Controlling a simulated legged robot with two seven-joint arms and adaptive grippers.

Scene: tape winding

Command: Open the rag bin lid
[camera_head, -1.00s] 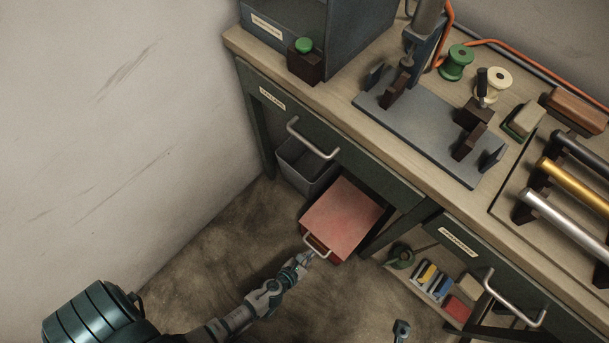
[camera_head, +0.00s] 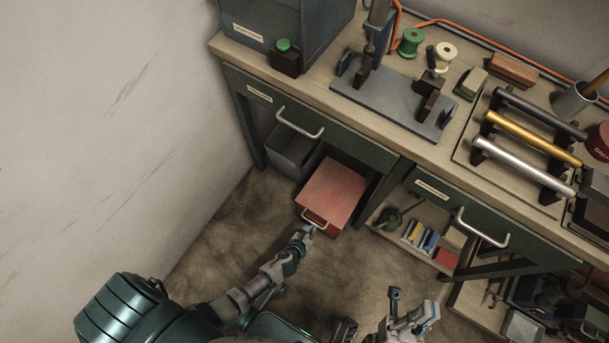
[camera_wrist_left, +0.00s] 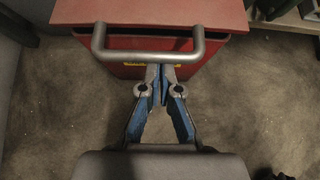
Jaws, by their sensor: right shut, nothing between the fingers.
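The rag bin (camera_head: 313,227) is a red box on the floor under the bench. Its flat, pinkish-red lid (camera_head: 334,190) lies down over it, with a grey bar handle (camera_head: 315,219) at the front edge. The lid (camera_wrist_left: 150,12) and handle (camera_wrist_left: 150,57) also show in the left wrist view. My left gripper (camera_head: 306,232) is at the handle. In the left wrist view its fingertips (camera_wrist_left: 160,70) are together just below the middle of the bar; contact is unclear. My right gripper (camera_head: 428,312) is shut and empty at the bottom, apart from the bin.
A grey open bin (camera_head: 293,152) stands behind and left of the rag bin. The bench (camera_head: 330,110) overhangs both, with drawer handles (camera_head: 300,124) sticking out. A low shelf with small boxes (camera_head: 420,237) is to the right. The floor in front is clear.

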